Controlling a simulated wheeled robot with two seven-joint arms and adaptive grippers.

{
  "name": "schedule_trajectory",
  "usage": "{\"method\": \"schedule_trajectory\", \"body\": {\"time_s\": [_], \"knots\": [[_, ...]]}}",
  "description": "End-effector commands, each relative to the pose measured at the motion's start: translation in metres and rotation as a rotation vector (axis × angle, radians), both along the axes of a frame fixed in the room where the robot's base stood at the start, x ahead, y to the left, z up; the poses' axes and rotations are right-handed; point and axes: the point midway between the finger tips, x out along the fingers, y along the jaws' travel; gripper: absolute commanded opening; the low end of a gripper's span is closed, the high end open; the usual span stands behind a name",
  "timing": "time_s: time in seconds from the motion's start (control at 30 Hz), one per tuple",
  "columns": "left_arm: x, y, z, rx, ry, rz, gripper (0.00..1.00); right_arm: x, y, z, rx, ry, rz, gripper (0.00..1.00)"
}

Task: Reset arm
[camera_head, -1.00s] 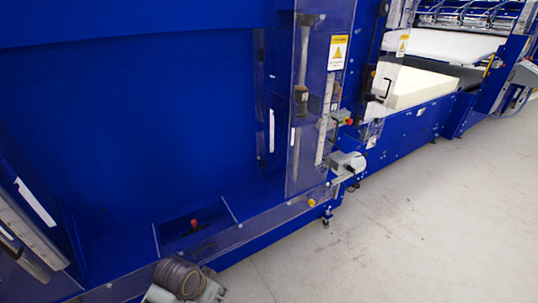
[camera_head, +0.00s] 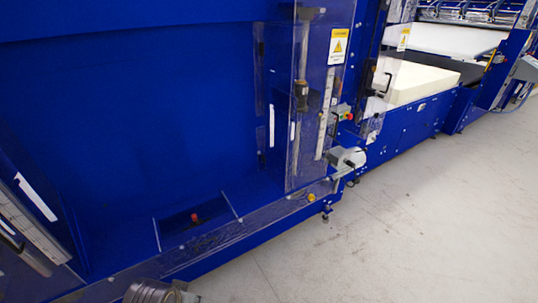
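Neither of my grippers shows in the head view. A grey-brown ribbed round part (camera_head: 152,292) is cut off by the bottom edge; I cannot tell for sure whether it belongs to my arm. A thick cream foam block (camera_head: 425,82) lies flat on the blue machine's bed at the upper right, partly behind a clear guard panel. No gripper is seen at it.
A large blue machine (camera_head: 140,110) fills the left and middle. Clear guards, a yellow warning sign (camera_head: 339,46) and a grey unit (camera_head: 347,157) stand at its corner. A red button (camera_head: 194,216) sits low inside. Grey floor (camera_head: 420,230) at the right is clear.

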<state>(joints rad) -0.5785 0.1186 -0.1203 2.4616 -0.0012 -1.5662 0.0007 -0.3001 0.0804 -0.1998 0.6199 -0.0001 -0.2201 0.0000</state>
Motion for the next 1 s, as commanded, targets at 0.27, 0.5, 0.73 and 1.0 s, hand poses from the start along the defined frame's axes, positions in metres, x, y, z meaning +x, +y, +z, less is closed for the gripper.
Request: {"method": "schedule_trajectory", "body": {"time_s": [0.27, 0.5, 0.73, 1.0], "knots": [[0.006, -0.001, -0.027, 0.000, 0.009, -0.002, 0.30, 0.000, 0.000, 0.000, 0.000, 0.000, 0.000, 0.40], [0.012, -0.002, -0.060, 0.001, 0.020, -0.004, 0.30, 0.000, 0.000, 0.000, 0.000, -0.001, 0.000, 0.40], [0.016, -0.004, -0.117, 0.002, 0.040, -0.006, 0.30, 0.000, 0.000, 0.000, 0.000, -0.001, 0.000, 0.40], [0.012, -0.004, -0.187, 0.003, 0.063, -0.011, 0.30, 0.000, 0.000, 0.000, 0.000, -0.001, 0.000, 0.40]]}}
